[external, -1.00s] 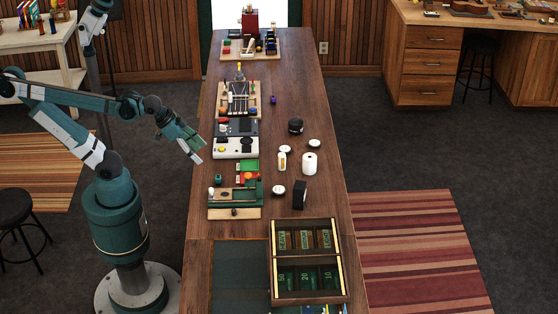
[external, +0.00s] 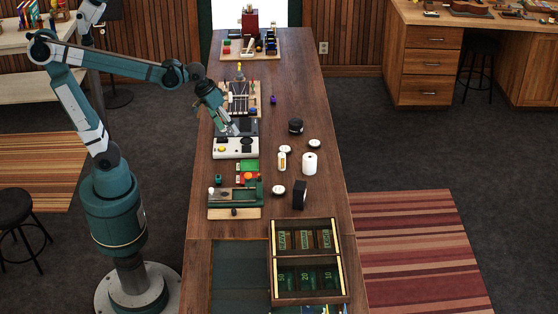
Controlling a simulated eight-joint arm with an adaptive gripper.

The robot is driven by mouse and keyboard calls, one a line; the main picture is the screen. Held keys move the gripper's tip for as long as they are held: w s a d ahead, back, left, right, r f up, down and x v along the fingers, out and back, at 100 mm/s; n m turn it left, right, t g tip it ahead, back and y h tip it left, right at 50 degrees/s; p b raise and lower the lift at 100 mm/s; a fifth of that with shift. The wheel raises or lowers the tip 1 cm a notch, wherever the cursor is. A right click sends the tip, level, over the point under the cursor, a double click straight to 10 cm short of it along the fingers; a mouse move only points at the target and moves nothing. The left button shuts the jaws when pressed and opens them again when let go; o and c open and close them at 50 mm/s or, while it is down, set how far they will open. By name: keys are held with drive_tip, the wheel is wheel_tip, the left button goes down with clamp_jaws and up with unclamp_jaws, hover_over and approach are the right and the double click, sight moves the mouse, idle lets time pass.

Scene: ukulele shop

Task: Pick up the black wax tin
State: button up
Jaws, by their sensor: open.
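A black, round, squat thing that looks like the wax tin (external: 296,126) stands on the long wooden table, right of its middle line. A second black thing (external: 300,194), taller and block-like, stands nearer the camera; at this size I cannot read a label on either. My gripper (external: 234,131) is open and points down over the grey-and-white device on the table's left side. It is left of the round black thing and clear of it, with nothing seen between the fingers.
A wooden tray with green labelled compartments (external: 272,262) lies at the near end. Tool boards line the left edge. The table's right strip is mostly clear.

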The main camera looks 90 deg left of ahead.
drive_tip(key=w+a+r+n+g+p, duration=0.1)
drive_tip(key=w+a+r+n+p, duration=0.25)
drive_tip(key=w, duration=0.65)
drive_tip(key=n+g+h+p, duration=0.2)
drive_tip(key=n+g+p, duration=0.1)
drive_tip(key=n+p, duration=0.65)
hover_over(296, 121)
drive_tip(key=shift+n, duration=0.4)
drive_tip(key=f, duration=1.2)
drive_tip(key=shift+s+d+f, duration=0.2)
drive_tip(key=shift+f, duration=0.05)
drive_tip(key=shift+w+a+f+g, duration=0.15)
drive_tip(key=shift+a+f+g, duration=0.15)
drive_tip(key=shift+a+f, duration=0.1)
drive_tip(key=shift+f, duration=0.1)
drive_tip(key=shift+d+f, duration=0.2)
drive_tip(key=shift+f, duration=1)
drive_tip(key=shift+f, duration=0.1)
